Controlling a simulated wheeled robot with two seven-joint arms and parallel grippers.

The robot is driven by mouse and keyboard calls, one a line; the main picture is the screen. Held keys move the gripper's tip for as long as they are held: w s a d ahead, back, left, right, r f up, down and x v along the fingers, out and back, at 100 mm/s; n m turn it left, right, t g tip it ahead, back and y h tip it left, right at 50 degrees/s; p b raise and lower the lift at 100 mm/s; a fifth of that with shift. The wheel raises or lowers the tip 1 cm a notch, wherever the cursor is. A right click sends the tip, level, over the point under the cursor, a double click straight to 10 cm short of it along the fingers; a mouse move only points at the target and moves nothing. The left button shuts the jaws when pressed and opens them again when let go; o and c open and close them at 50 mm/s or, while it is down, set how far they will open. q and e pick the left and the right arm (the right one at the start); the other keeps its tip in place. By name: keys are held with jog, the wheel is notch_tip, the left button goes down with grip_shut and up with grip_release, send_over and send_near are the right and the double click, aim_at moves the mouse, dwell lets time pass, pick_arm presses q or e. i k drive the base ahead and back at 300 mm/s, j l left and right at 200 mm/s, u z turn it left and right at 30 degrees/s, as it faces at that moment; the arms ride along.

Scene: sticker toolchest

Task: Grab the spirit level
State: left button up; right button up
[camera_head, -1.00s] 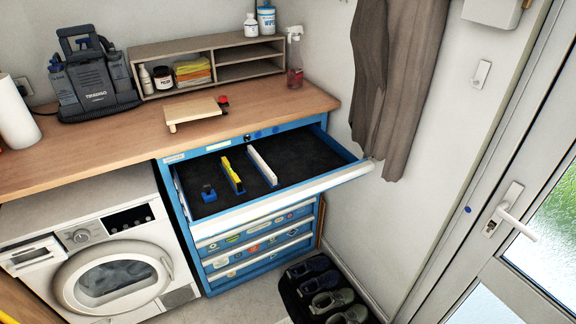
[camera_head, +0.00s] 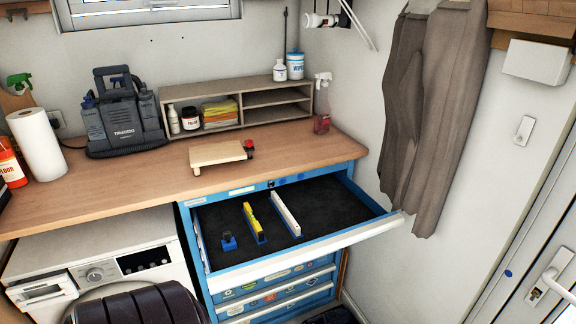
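A yellow spirit level (camera_head: 253,222) stands in a blue holder inside the open top drawer (camera_head: 336,207) of the blue tool chest. A dark, rounded part, apparently of my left arm, shows at the bottom left, in front of the washing machine. Neither gripper's fingers are in view.
The drawer's right side is bare black mat. The wooden worktop (camera_head: 110,190) behind it carries a small wooden board (camera_head: 218,156), a grey cleaning machine (camera_head: 122,118) and a shelf (camera_head: 262,117). A washing machine (camera_head: 75,245) stands left of the chest. Brown clothing (camera_head: 425,110) hangs at right.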

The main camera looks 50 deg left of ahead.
aim_at(259, 232)
jog(key=j, duration=0.55)
jog(key=i+j+z, duration=0.1)
jog(key=j, duration=0.4)
jog(key=j+u, duration=0.15)
jog(key=u, duration=0.25)
jog(key=j+u, duration=0.15)
jog(key=u, duration=0.25)
jog(key=i+j+u, duration=0.15)
jog(key=u, duration=0.2)
